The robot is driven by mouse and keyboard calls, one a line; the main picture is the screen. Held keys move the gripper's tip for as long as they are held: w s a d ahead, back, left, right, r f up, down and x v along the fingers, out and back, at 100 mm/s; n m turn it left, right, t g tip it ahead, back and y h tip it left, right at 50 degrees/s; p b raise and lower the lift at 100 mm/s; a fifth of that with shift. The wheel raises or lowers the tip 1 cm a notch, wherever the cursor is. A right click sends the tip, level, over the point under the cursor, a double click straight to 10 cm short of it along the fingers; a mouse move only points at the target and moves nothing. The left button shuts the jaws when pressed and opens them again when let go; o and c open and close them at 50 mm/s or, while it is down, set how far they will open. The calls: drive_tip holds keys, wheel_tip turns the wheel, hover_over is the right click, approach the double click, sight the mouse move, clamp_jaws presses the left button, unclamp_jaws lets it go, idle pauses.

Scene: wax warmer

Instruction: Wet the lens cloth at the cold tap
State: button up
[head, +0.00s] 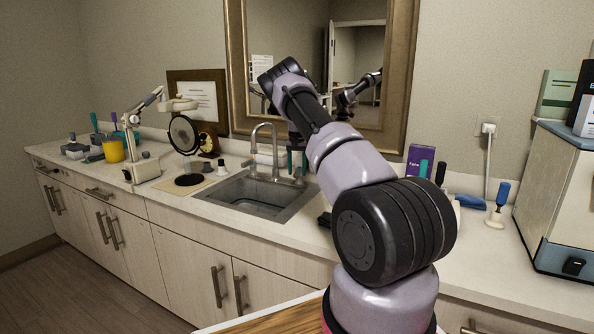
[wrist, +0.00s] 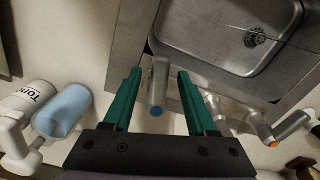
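My gripper (head: 297,162) is at the right side of the sink faucet (head: 274,150), its teal fingers pointing down. In the wrist view my gripper (wrist: 160,92) is open, with one finger on each side of a metal tap handle with a blue end (wrist: 157,90). A gap shows on both sides of the handle. A second handle with an orange-red end (wrist: 267,134) is to the right. The sink basin (head: 240,205) looks empty, and its drain (wrist: 256,36) shows. A folded blue cloth (head: 468,201), perhaps the lens cloth, lies on the right counter.
A white bottle marked "Ton..." (wrist: 28,103) and a light-blue object (wrist: 63,111) are left of my gripper in the wrist view. A purple box (head: 420,161) stands right of my arm. A round mirror (head: 184,135) and small items are left of the sink.

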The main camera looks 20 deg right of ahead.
wheel_tip(320, 180, up, 11)
idle(0.5)
drive_tip(key=shift+f, duration=0.1)
